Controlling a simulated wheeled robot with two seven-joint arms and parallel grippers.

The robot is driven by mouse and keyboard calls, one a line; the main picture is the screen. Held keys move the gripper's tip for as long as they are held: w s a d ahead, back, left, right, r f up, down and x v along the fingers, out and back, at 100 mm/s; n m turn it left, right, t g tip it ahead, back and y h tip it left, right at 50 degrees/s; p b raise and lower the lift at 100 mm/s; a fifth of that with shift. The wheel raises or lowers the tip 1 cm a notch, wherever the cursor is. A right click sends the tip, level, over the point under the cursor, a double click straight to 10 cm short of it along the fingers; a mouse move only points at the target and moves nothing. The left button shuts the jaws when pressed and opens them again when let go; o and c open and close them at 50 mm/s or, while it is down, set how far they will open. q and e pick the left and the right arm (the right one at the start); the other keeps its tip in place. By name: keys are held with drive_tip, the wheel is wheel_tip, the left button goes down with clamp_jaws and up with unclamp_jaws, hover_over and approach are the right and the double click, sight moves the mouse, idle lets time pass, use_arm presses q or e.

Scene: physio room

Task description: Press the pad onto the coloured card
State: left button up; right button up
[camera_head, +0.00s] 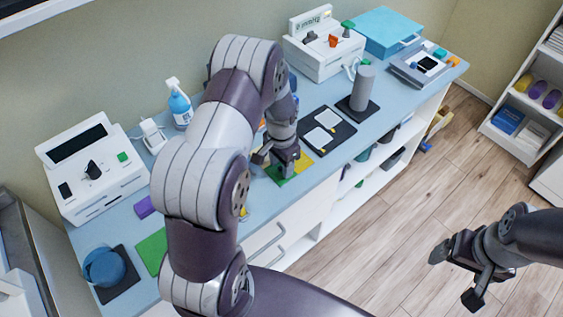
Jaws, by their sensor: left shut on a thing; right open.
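The coloured card (303,161) lies on the blue counter, with yellow and green parts showing around my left gripper. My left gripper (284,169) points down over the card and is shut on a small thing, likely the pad. The pad itself is mostly hidden by the fingers, and I cannot tell whether it touches the card. My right gripper (455,277) is open and empty, out over the wooden floor at the lower right, away from the counter.
On the counter (329,178) stand a grey cylinder (362,88) on a dark mat, a black tray (341,137) with white pieces, a blue spray bottle (179,105) and white machines (92,172). A green sheet (152,250) lies left of my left arm. The floor (400,195) is clear.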

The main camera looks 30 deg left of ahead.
sight(281, 166)
idle(0.4)
use_arm(q)
drive_tip(key=o, duration=0.9)
drive_tip(key=shift+r, duration=0.1)
wheel_tip(281, 166, up, 7)
drive_tip(key=p, duration=0.6)
